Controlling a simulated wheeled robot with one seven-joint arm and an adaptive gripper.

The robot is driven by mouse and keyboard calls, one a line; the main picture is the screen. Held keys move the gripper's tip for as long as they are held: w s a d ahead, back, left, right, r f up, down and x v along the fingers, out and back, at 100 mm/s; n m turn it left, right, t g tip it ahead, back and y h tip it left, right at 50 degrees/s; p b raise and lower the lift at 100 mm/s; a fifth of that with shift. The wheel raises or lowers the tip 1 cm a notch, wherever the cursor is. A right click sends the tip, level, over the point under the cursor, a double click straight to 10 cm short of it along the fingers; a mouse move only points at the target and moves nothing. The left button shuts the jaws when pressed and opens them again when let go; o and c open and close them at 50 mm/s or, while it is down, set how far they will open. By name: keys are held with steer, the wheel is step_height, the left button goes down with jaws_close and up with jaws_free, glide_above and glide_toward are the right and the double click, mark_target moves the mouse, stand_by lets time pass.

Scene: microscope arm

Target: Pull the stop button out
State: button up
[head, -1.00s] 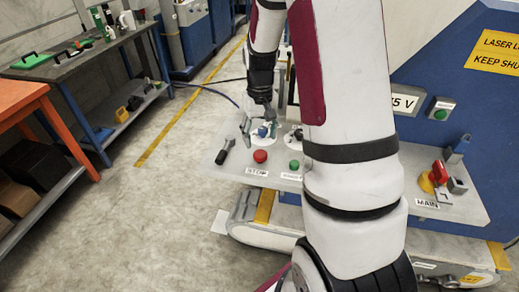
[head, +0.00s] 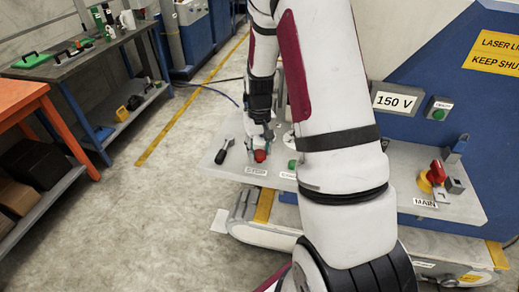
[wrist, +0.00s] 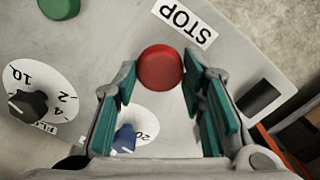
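The red stop button (wrist: 160,68) sits on the grey panel, beside its STOP label (wrist: 184,22), between the tips of my gripper in the wrist view. My gripper (wrist: 158,85) is open, with one green-padded finger on each side of the button. I cannot tell whether the pads touch it. In the head view the red button (head: 260,156) shows just below my gripper (head: 257,142), partly covered by it.
A green button (wrist: 60,8), a black dial knob (wrist: 28,104) and a blue knob (wrist: 125,138) are close by. A red and yellow MAIN switch (head: 433,177) stands at the panel's right.

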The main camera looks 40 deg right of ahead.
mark_target(260, 153)
jaws_close()
steer(key=shift+r+p, duration=0.3)
steer(key=shift+r, duration=0.6)
steer(key=o, duration=1.2)
jaws_free()
step_height(260, 153, up, 12)
